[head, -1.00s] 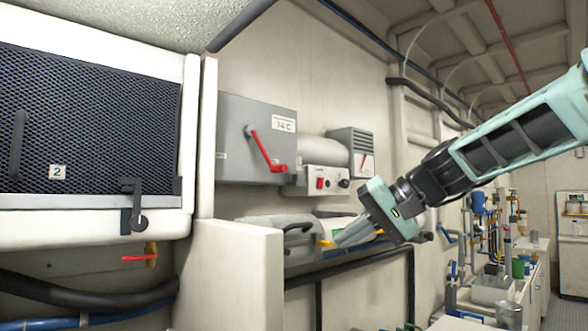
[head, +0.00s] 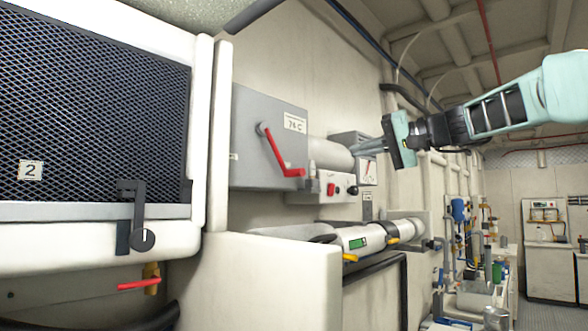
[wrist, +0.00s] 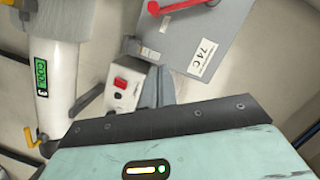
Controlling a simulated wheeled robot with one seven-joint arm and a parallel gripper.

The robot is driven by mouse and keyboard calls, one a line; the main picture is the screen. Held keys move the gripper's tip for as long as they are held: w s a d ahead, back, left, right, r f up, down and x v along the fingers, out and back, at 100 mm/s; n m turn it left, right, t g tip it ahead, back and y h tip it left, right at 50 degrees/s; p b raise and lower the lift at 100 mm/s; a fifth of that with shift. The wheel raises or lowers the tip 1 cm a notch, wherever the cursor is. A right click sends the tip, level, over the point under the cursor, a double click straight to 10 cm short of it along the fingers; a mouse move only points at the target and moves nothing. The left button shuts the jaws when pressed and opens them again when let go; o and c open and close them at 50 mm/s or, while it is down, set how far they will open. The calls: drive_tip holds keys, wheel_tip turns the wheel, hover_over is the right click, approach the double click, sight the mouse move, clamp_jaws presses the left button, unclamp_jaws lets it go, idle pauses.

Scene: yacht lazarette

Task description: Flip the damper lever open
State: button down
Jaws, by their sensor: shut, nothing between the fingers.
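A red lever (head: 281,155) is mounted on the front of a grey box (head: 250,115) labelled 74C. It slants down to the right from its pivot, ending in a short red handle. Part of it shows at the top edge of the wrist view (wrist: 180,6). No marking tells me whether it is the damper lever. My gripper (head: 355,150) is shut and empty, to the right of the lever and apart from it. Its fingers point left, overlapping a small louvred grey unit (head: 343,138) in the head view. In the wrist view the fingers (wrist: 155,72) point toward the wall fittings.
A control box with a red button (head: 331,189) sits below the lever. A white cylinder with a green display (head: 357,243) lies lower down. A mesh panel (head: 90,110) with a black latch (head: 138,215) and a white partition (head: 285,275) stand at the left.

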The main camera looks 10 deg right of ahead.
drive_tip(key=shift+r, duration=0.15)
drive_tip(key=shift+w+a, duration=0.1)
drive_tip(key=w+a+f+p, duration=0.3)
drive_tip(key=w+a+p, duration=0.2)
drive_tip(key=a, duration=0.4)
drive_tip(key=shift+a+f+p, duration=0.35)
drive_tip(key=shift+a+p, duration=0.05)
drive_tip(key=shift+p, duration=0.1)
drive_tip(key=shift+f, duration=0.1)
